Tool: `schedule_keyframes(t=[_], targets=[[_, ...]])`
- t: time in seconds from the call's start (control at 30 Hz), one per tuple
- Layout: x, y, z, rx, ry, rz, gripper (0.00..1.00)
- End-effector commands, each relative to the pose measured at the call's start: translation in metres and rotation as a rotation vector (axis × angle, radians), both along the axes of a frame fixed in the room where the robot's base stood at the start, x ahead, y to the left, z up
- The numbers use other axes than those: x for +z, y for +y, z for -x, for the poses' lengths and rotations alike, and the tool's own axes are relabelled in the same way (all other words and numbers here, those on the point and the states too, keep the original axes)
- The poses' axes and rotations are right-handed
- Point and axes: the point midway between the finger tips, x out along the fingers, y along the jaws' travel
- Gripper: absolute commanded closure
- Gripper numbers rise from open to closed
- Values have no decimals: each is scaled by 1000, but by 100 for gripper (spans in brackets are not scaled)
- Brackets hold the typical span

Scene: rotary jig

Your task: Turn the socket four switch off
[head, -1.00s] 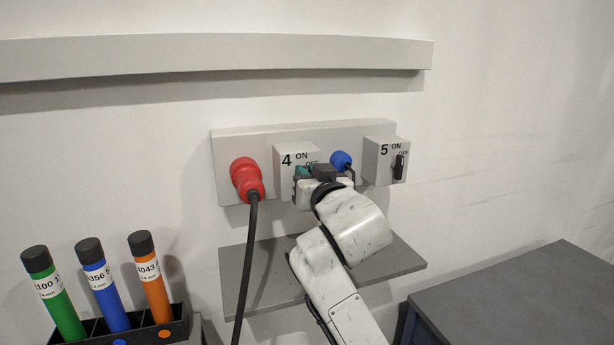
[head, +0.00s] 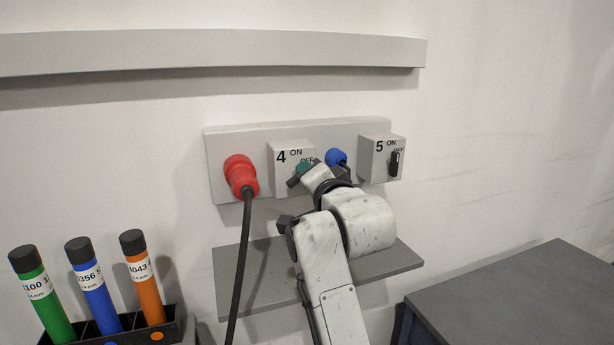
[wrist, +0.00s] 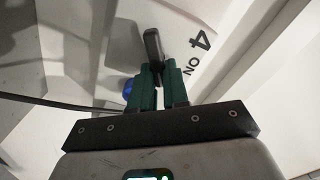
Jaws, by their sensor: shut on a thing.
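The socket four switch box (head: 279,182) is on the wall panel, marked 4, ON and OFF. My gripper (head: 303,170) is at the front of this box, tilted, and hides the switch in the head view. In the wrist view, the black switch handle (wrist: 152,43) sticks out between the two teal fingers of my gripper (wrist: 159,82), which is shut on it. The 4 and ON marks show to the right of the handle there. I cannot tell which mark the handle points at.
A red plug (head: 240,174) with a hanging black cable is left of box four. A blue plug (head: 336,157) and the socket five box (head: 367,168) are to the right. A grey shelf (head: 236,283) lies below. A rack (head: 176,331) holds coloured tubes at lower left.

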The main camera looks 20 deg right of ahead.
Motion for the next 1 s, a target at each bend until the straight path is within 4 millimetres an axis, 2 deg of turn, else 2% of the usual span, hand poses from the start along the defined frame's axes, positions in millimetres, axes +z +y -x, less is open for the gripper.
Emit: schedule_keyframes(t=[0.5, 0.7, 1.0], targets=[[-9, -3, 0, 0, 2, -437, 100], [-11, -3, 0, -1, 3, -538, 100], [-12, -4, 0, -2, 2, -602, 100]])
